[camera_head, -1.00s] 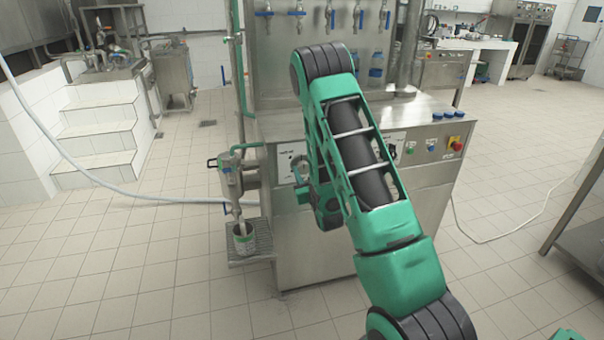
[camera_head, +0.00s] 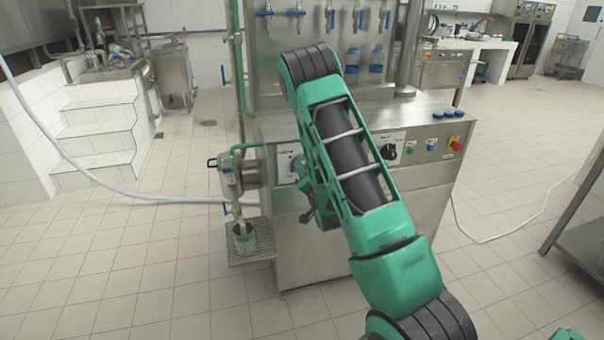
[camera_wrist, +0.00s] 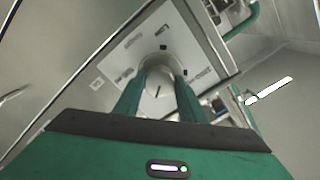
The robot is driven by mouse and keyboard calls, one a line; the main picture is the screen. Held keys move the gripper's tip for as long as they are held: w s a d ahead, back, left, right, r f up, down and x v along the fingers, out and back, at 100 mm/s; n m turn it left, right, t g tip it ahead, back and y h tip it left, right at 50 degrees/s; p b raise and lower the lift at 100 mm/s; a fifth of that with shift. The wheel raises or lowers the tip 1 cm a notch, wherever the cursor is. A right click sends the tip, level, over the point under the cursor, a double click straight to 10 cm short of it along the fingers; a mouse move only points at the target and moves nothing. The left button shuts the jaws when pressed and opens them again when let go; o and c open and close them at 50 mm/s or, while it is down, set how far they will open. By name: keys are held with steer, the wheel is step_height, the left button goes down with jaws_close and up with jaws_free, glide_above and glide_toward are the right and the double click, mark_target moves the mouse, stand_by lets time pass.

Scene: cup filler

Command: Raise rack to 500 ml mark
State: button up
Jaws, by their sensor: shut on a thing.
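A round pale knob (camera_wrist: 158,76) with a dark pointer line sits on a light dial plate (camera_wrist: 118,60) with dark marks. My gripper (camera_wrist: 160,88) is shut on the knob, one green finger on each side. In the head view the plate (camera_head: 286,154) is on the front left of the steel machine, and my arm partly covers the knob area. The grated rack (camera_head: 262,241) is low at the machine's left side. A cup (camera_head: 243,239) stands on it under the filler nozzle (camera_head: 234,206). The 500 ml mark is too small to make out.
The steel machine (camera_head: 330,250) has a dark knob (camera_head: 388,152), buttons and a red switch (camera_head: 457,143) further right. Blue bottles (camera_head: 377,60) stand at its back. The tiled floor in front is clear.

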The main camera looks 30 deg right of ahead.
steer(key=m, duration=1.1)
steer(key=shift+a+f, duration=0.15)
steer(key=shift+a, duration=0.05)
steer(key=shift+m, duration=0.3)
steer(key=o, duration=1)
steer(key=shift+w, duration=0.1)
steer(key=shift+o, duration=0.2)
steer(key=shift+d, duration=0.1)
